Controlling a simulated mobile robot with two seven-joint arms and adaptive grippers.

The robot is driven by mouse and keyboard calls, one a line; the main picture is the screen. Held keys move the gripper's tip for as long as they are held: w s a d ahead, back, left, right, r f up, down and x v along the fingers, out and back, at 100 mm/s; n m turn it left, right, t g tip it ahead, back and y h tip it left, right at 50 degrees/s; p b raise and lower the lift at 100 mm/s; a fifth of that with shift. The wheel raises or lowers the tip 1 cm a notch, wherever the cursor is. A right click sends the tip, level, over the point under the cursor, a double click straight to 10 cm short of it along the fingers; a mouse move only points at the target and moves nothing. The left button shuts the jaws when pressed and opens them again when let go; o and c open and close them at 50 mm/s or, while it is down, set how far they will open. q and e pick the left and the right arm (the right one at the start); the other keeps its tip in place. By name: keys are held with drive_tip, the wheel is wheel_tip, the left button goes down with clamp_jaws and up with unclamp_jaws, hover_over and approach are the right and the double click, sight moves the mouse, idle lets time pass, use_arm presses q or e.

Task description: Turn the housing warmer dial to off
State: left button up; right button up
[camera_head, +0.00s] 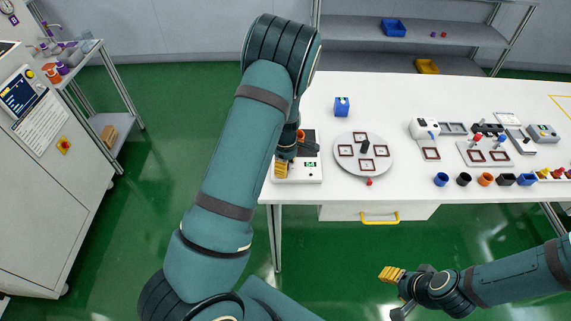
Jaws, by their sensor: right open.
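A white device with a black plate and a small green display (309,164) sits at the table's left end; it may be the housing warmer, but no label is readable. My left arm reaches over it from the lower left. The left gripper (284,167) is at this device, with its yellow fingertip pad just over the left part. The arm hides much of the device, and I cannot make out a dial or its setting. Whether the left fingers touch anything is unclear. My right gripper (393,292) is open and empty, in front of the table over the green floor.
A round grey turntable (377,139) with several dark-framed squares stands right of the device. White fixtures (484,152) and small coloured cups (486,179) fill the table's right side. A yellow-handled drawer (380,217) is below the front edge.

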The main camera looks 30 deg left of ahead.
use_arm(q)
drive_tip(key=shift+r, duration=0.1)
wheel_tip(320, 180, up, 12)
idle(0.7)
idle(0.5)
